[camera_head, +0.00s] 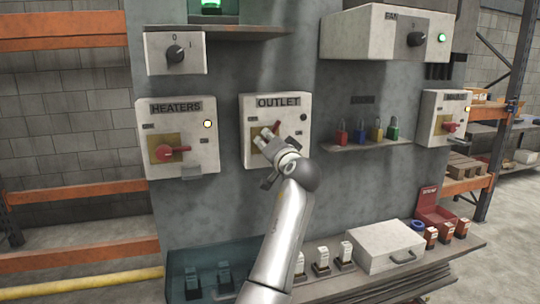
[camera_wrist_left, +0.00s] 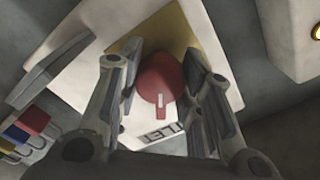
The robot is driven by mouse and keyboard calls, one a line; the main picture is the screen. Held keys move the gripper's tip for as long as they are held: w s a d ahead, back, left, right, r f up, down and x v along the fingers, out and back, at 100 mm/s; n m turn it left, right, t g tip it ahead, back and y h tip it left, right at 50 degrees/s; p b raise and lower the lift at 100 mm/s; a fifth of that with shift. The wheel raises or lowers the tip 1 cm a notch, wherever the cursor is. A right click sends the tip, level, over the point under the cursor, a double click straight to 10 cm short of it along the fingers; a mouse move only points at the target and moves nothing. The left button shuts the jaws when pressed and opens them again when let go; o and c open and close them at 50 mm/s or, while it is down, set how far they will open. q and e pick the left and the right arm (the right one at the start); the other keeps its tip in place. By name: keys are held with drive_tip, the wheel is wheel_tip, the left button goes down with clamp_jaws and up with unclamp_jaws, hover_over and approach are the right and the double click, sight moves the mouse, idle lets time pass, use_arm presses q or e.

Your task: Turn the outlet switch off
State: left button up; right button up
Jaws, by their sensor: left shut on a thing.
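The OUTLET switch box (camera_head: 252,103) is a pale box on the grey panel, with a red rotary handle (camera_head: 276,126) on a yellow plate. The round lamp (camera_head: 303,117) at its upper right is dark. My left gripper (camera_head: 264,136) is at the handle and hides much of it. In the left wrist view the red handle (camera_wrist_left: 159,84) sits between the two fingers of my left gripper (camera_wrist_left: 160,75), which is shut on it. The box shows upside down there, its label partly hidden. The handle's exact angle is hard to tell. My right gripper is not in view.
The HEATERS box (camera_head: 205,160) with a red handle and lit lamp is to the left. Colored padlocks (camera_head: 358,132) stand on a small shelf (camera_head: 375,145) to the right. A lower shelf holds a pale case (camera_head: 385,245) and small items.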

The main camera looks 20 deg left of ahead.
use_arm(q)
drive_tip(key=n+b, duration=0.2)
drive_tip(key=n, duration=0.1)
drive_tip(key=shift+a+n, duration=0.1)
drive_tip(key=shift+n, duration=0.2)
drive_tip(key=shift+n+b, duration=0.85)
drive_tip(key=shift+n, duration=0.55)
drive_tip(key=o, duration=1)
drive_tip(key=shift+w+a+f, duration=0.1)
drive_tip(key=shift+o, duration=0.2)
